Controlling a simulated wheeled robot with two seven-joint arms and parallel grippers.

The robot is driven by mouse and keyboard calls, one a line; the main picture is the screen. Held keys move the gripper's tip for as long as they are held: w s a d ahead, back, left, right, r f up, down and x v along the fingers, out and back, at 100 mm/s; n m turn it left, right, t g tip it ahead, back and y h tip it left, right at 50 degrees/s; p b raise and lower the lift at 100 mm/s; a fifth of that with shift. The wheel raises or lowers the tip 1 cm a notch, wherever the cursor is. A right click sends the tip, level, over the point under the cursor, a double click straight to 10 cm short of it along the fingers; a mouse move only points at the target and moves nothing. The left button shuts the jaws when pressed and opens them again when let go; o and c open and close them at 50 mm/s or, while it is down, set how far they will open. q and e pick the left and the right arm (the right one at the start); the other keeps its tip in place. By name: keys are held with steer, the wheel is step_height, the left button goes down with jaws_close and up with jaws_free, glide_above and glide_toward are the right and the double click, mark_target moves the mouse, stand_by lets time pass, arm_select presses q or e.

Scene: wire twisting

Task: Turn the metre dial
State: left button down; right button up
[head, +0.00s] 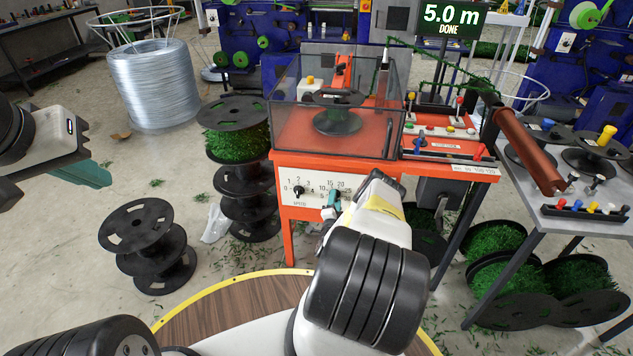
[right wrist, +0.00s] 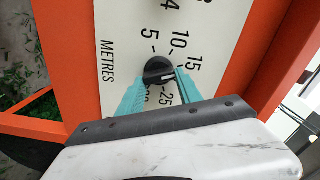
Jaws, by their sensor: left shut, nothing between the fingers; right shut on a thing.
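The metre dial (right wrist: 158,69) is a small black knob on the white METRES scale plate (right wrist: 118,25). My right gripper is shut on it, with a teal finger on each side (right wrist: 160,78). A white mark on the knob points towards the right in the right wrist view, where a finger covers part of the scale. In the head view my right gripper (head: 331,203) is at the front panel and hides most of the dial. My left gripper (head: 98,176) is shut and empty at the far left, above the floor.
The SPEED dial (head: 298,191) is left of the metre dial on the orange machine (head: 345,164). A screen (head: 449,18) reads 5.0 m DONE. Black spools (head: 150,245) stand on the floor to the left. A grey table (head: 585,224) stands at right.

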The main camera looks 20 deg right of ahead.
steer(key=shift+s, duration=0.1)
steer(key=o, duration=1.4)
steer(key=v, duration=0.7)
steer(key=shift+s+a, duration=0.2)
steer(key=shift+s, duration=0.15)
